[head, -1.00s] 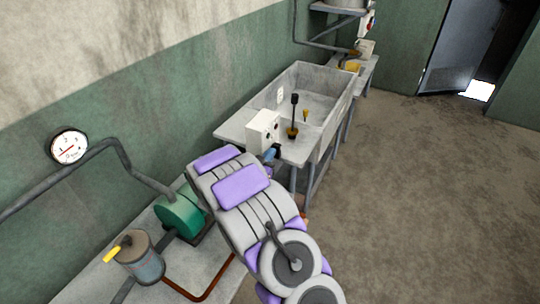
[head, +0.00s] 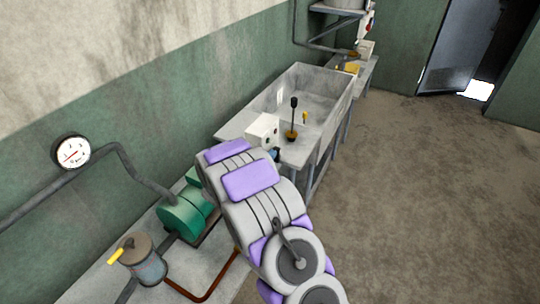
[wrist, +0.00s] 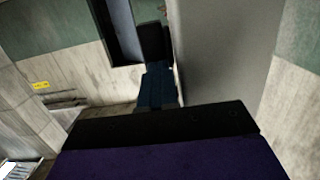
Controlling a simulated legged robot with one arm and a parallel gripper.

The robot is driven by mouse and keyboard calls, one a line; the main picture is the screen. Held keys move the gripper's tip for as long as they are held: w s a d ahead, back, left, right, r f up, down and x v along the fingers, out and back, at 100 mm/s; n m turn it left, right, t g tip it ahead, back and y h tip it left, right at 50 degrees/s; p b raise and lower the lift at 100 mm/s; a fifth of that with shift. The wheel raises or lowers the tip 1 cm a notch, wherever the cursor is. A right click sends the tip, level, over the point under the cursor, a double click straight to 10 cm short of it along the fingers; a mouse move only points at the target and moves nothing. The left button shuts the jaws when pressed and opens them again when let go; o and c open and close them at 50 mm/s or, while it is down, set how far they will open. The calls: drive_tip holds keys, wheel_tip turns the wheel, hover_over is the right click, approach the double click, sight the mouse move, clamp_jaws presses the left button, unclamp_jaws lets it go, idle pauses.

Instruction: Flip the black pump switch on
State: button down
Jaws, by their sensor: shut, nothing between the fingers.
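A white switch box (head: 261,129) stands on the near end of the sink's ledge in the head view, with small dark marks on its front. The black pump switch cannot be made out clearly there. My gripper (head: 275,154) is low in front of the box's right side and mostly hidden by my purple and grey arm. In the wrist view my gripper (wrist: 155,45) is shut and empty, with blue and black finger parts. A large plain grey surface (wrist: 215,60) stands very close to its right, possibly the box's side. No switch shows clearly in the wrist view.
A concrete sink (head: 335,95) lies behind the box, with a black-handled plunger-like tool (head: 293,115) at its near edge. A green pump (head: 183,215), a capped canister (head: 143,262) and pipes stand at lower left. A wall gauge (head: 71,151) hangs above. The floor at right is clear.

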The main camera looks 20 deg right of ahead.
drive_tip(key=shift+r, duration=0.15)
drive_tip(key=p, duration=0.2)
drive_tip(key=y+p, duration=0.1)
drive_tip(key=p, duration=0.1)
drive_tip(key=shift+w+d+r+g, duration=0.25)
drive_tip(key=shift+d+r+g, duration=0.05)
drive_tip(key=shift+r+g, duration=0.1)
drive_tip(key=shift+p, duration=0.4)
drive_tip(key=shift+w+d+r+p, duration=0.25)
drive_tip(key=shift+w+d+p, duration=0.15)
drive_tip(key=shift+p, duration=0.4)
drive_tip(key=shift+s, duration=0.1)
